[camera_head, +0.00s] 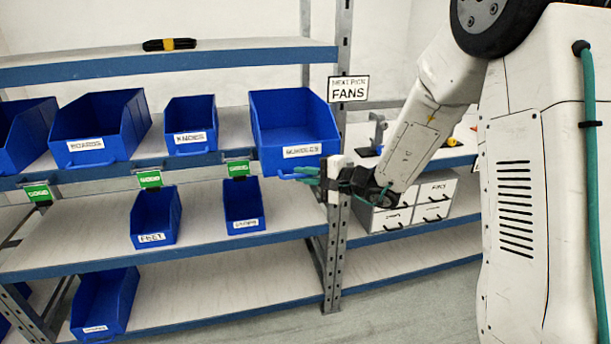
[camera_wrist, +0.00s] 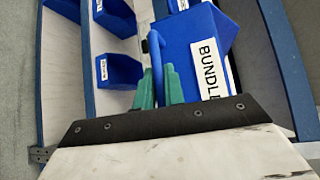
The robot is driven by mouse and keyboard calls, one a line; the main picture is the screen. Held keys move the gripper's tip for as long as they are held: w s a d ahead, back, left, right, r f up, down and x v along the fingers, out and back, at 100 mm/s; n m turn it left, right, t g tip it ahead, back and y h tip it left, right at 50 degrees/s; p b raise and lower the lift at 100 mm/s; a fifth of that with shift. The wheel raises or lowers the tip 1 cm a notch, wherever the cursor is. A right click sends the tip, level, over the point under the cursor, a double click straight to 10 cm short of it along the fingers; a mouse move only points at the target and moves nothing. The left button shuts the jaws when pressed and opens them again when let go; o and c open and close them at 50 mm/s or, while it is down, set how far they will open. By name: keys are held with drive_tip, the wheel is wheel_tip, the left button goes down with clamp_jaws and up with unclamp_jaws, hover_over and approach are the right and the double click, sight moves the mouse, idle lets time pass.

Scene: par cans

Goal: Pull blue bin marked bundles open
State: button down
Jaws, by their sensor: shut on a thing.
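The blue bin marked BUNDLES (camera_head: 290,122) sits on the middle shelf at the right end of the row of bins, its front by the shelf edge. Its white label is on the front face, with a blue handle below it. In the wrist view the bin (camera_wrist: 190,42) fills the upper middle, with the label partly cut off by my wrist. My gripper (camera_head: 306,175) reaches in from the right at the bin's lower front. Its green fingers (camera_wrist: 160,84) are shut on the blue handle (camera_wrist: 156,56).
Blue bins marked BOARDS (camera_head: 100,130) and KNOBS (camera_head: 190,125) stand to the left on the same shelf. Smaller bins (camera_head: 155,215) stand below. A metal post (camera_head: 338,240) and a FANS sign (camera_head: 348,89) are close by my gripper. White drawers (camera_head: 433,195) stand behind my arm.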

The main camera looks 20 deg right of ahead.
drive_tip(key=c, duration=1.5)
unclamp_jaws()
drive_tip(key=v, duration=0.7)
drive_tip(key=shift+s+d, duration=0.25)
drive_tip(key=shift+s, duration=0.05)
